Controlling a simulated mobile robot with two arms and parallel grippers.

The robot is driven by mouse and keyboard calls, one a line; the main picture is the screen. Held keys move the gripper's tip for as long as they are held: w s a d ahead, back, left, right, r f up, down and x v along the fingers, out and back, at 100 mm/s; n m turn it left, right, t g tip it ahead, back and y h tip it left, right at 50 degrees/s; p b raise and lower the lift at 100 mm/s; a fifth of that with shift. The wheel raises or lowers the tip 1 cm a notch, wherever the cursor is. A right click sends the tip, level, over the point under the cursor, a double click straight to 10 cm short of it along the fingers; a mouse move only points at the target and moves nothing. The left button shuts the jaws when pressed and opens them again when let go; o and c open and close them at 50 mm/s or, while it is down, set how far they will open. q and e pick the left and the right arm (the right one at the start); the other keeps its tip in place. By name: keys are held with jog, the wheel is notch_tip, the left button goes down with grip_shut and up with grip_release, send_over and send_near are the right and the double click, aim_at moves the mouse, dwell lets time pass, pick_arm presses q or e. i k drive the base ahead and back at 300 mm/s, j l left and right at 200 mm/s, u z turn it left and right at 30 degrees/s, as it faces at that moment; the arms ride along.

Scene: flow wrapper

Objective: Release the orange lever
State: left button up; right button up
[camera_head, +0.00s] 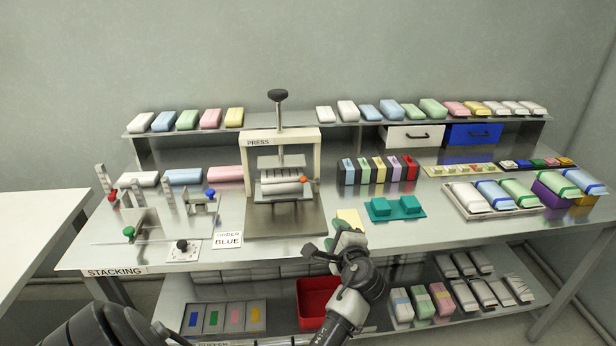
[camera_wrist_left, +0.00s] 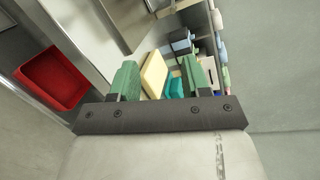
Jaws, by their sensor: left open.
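The press (camera_head: 281,160) stands in the middle of the bench, a white frame with a black-knobbed handle on top. An orange knob (camera_head: 303,179), which looks like the end of the orange lever, shows at the right end of a roller inside the press. The rest of the lever is hard to make out. My left gripper (camera_head: 347,238) is open and empty at the bench's front edge, in front of and to the right of the press, apart from the orange knob. Its green fingers (camera_wrist_left: 159,78) show spread in the left wrist view. My right gripper is not in view.
A yellow pad (camera_head: 348,217) and a teal holder (camera_head: 395,208) lie just beyond my left gripper. A red bin (camera_head: 315,300) is on the lower shelf. Dark, green, yellow and red boxes (camera_head: 379,169) stand right of the press; a "BLUE" card (camera_head: 228,240) lies left.

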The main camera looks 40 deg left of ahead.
aim_at(303, 180)
jog(key=i+j, duration=0.15)
jog(key=j, duration=0.25)
jog(key=i+j, duration=0.15)
jog(key=j, duration=0.25)
jog(key=i+j, duration=0.15)
jog(key=j, duration=0.25)
